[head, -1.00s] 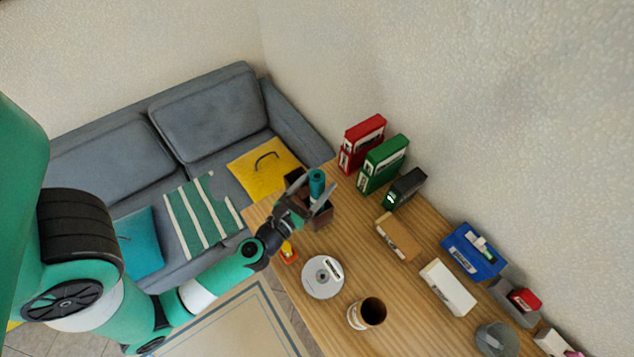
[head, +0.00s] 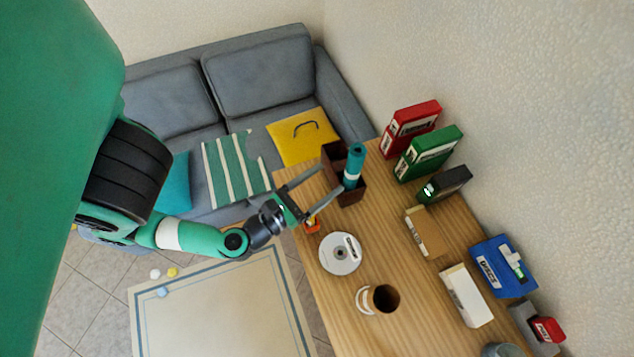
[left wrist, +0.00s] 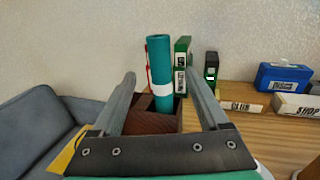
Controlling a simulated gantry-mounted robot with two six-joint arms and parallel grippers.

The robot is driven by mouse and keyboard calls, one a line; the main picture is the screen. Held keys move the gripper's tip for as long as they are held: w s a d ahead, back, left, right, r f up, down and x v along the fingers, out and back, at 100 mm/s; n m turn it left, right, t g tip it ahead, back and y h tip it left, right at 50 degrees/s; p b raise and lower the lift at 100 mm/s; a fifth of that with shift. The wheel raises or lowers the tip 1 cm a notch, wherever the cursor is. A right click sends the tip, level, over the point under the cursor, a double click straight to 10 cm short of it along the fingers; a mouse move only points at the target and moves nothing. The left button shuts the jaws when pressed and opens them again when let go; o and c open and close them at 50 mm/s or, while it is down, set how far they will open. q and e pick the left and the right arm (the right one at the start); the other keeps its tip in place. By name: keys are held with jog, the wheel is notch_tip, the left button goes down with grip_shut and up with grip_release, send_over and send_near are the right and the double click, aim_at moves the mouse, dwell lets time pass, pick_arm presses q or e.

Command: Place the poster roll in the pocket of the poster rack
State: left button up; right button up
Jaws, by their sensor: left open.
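The poster roll (head: 355,160) is teal with a white band and stands upright, slightly tilted, in the dark brown poster rack (head: 334,158) at the table's far left end. In the left wrist view the roll (left wrist: 160,65) rises from a pocket of the rack (left wrist: 147,124); its lower end is hidden inside. My left gripper (head: 331,178) is open and empty, its fingers pointing toward the rack from the left. In the left wrist view its fingers (left wrist: 160,76) are spread on either side of the roll, apart from it. My right gripper is not in view.
Red (head: 411,128) and green (head: 428,153) binders and a black box (head: 445,184) stand behind the rack. A disc (head: 340,254) and brown cup (head: 382,298) lie nearer. A small orange object (head: 312,226) sits below the gripper. A sofa (head: 258,70) is beyond.

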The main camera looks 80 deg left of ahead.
pick_arm(q)
jog(key=shift+v, duration=0.85)
